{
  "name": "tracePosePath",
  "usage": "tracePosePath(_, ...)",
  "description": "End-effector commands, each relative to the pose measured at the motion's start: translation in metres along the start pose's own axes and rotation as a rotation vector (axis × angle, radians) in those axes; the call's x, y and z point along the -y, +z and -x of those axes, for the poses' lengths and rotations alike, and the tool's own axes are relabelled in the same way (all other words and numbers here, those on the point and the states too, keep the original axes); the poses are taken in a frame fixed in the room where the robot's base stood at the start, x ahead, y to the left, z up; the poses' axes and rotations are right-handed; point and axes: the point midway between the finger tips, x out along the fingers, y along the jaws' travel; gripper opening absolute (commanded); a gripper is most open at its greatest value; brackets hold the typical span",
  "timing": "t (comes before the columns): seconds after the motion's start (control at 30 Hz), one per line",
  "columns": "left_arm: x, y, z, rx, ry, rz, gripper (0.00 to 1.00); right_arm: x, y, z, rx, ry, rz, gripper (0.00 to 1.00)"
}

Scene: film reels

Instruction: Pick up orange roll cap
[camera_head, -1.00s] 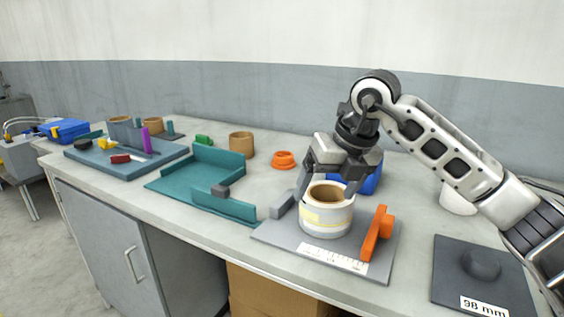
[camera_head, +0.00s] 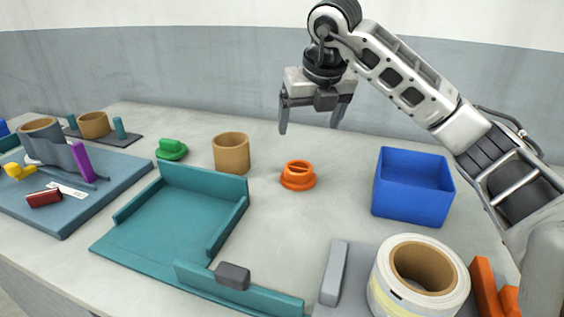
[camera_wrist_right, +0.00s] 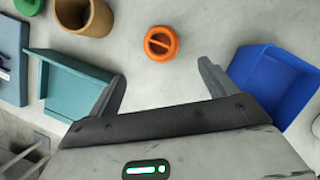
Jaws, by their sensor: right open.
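The orange roll cap (camera_head: 298,175) stands on the table in the middle of the head view, a round cap with a wider base. It also shows in the right wrist view (camera_wrist_right: 161,43), beyond and between my fingertips, with a bar across its top. My right gripper (camera_head: 309,130) is open and empty, raised above the table near the cap. In the right wrist view its two fingers (camera_wrist_right: 162,72) are spread wide and do not touch the cap. My left gripper is not in view.
A blue bin (camera_head: 412,188) stands right of the cap. A brown core (camera_head: 231,153) and a green cap (camera_head: 171,150) stand to its left. A teal tray (camera_head: 165,225) lies front left. A white roll (camera_head: 381,285) stands front right. Table around the cap is clear.

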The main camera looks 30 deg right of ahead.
Motion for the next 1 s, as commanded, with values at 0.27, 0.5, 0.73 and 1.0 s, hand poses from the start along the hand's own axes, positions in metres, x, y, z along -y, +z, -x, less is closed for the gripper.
tracePosePath(0.27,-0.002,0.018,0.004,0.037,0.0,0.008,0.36,0.0,-0.002,-0.06,-0.006,-0.002,0.0,0.84)
tracePosePath(0.5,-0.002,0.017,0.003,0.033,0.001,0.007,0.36,0.0,-0.001,-0.094,-0.002,-0.002,-0.001,0.84)
tracePosePath(0.73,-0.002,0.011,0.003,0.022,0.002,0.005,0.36,-0.002,-0.001,-0.112,-0.005,-0.002,0.0,0.84)
tracePosePath(1.0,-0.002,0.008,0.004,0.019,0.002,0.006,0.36,-0.004,-0.001,-0.147,-0.002,-0.002,0.0,0.84)
